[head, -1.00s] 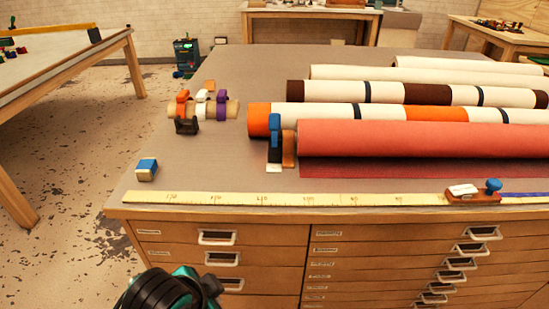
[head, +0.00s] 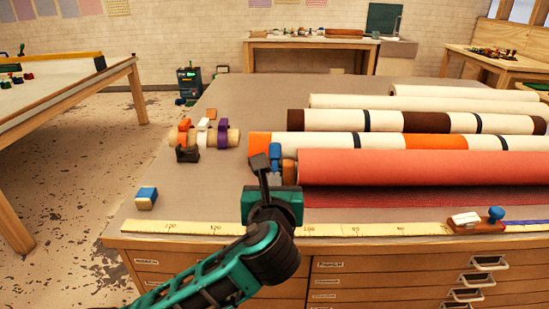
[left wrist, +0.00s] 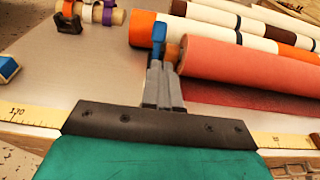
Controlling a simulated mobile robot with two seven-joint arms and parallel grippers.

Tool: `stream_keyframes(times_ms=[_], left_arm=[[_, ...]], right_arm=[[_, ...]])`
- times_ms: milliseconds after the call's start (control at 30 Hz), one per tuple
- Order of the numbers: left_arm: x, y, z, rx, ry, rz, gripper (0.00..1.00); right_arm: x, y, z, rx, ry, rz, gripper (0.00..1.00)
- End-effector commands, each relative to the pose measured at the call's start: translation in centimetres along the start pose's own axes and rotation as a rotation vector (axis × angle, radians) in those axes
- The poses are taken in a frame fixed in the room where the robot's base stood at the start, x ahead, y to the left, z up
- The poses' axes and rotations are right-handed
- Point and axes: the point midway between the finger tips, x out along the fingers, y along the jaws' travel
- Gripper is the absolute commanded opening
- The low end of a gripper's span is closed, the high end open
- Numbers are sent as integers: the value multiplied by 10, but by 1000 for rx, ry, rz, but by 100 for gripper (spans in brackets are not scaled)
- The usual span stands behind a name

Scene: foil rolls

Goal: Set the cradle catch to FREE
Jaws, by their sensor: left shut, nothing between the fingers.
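The cradle catch, with a blue upright lever (head: 275,153), stands at the left end of the coral-red roll (head: 400,167). In the left wrist view its blue lever (left wrist: 158,44) shows just beyond my fingertips. The lower part of the catch and its white label are hidden behind my gripper in the head view. My left gripper (head: 260,164) is shut and empty, its fingers in front of the catch and just left of the lever. It also shows in the left wrist view (left wrist: 164,68). I cannot tell whether it touches the lever. My right gripper is out of view.
A yellow measuring strip (head: 180,228) runs along the front edge, with a slider and blue knob (head: 495,214) at right. A small blue-topped block (head: 147,198) and a stand with coloured clips (head: 207,136) lie left. Striped rolls (head: 420,121) lie behind.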

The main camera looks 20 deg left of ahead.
Motion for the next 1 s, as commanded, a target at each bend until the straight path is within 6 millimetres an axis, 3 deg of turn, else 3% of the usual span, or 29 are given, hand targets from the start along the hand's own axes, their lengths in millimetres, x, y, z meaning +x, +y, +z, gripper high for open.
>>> stream_keyframes(times_ms=[167,600,800,1000], left_arm=[[22,1,0,4,0,5,0],[107,1,-1,-2,4,4,0],[130,1,-1,-2,3,3,0],[138,1,-1,-2,4,2,0]], right_arm=[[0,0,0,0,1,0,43],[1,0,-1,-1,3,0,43],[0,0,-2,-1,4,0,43],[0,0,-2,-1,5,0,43]])
